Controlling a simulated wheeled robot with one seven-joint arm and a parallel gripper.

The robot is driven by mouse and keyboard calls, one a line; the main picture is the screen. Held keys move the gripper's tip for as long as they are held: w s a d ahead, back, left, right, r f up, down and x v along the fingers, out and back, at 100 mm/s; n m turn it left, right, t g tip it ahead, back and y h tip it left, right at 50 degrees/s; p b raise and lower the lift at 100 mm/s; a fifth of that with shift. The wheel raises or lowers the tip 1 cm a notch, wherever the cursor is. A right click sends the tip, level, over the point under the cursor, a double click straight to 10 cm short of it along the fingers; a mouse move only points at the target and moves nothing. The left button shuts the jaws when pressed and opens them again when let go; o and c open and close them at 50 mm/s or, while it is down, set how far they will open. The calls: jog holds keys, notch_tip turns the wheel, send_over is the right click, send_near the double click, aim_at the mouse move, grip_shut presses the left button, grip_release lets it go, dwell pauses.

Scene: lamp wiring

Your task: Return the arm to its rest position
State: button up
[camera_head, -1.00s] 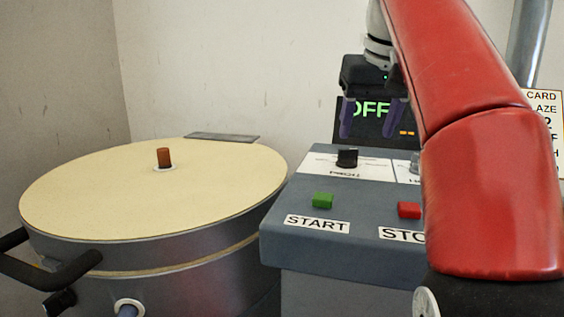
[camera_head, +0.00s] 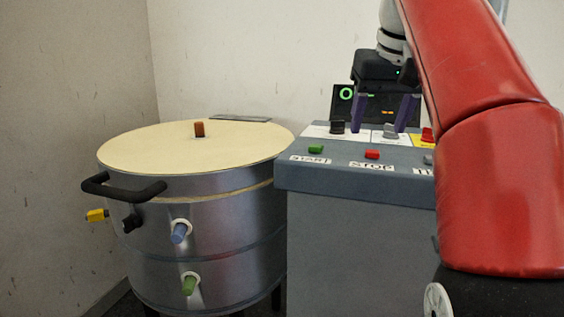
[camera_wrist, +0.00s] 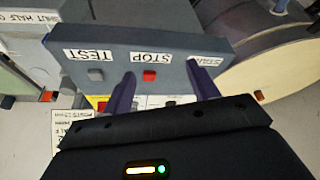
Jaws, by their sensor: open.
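My gripper (camera_head: 380,127) hangs at the end of my red arm with its two purple fingers apart and nothing between them. In the head view it is in front of the dark display and over the back of the control panel (camera_head: 362,180). In the wrist view my gripper (camera_wrist: 160,70) is seen from behind, with the panel's TEST, STOP and START labels beyond the fingers. The red stop button (camera_wrist: 150,75) shows between them. Whether the fingers touch anything cannot be told, but no contact is visible. My arm hides the panel's right side.
A round metal kiln (camera_head: 225,240) with a cream lid (camera_head: 160,148) and a black handle (camera_head: 125,190) stands left of the panel. The panel carries a green start button (camera_head: 316,149), a black knob (camera_head: 337,127) and a grey knob (camera_head: 389,131). The wall is close behind.

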jog(key=s+f, duration=0.6)
jog(key=f, duration=0.5)
jog(key=s+f, duration=0.7)
jog(key=f, duration=0.4)
jog(key=s+f+t, duration=0.1)
jog(key=s+f, duration=0.5)
jog(key=f, duration=0.5)
jog(key=shift+s+a+f+m, duration=0.2)
jog(key=shift+s+m, duration=0.1)
jog(key=shift+m, duration=0.1)
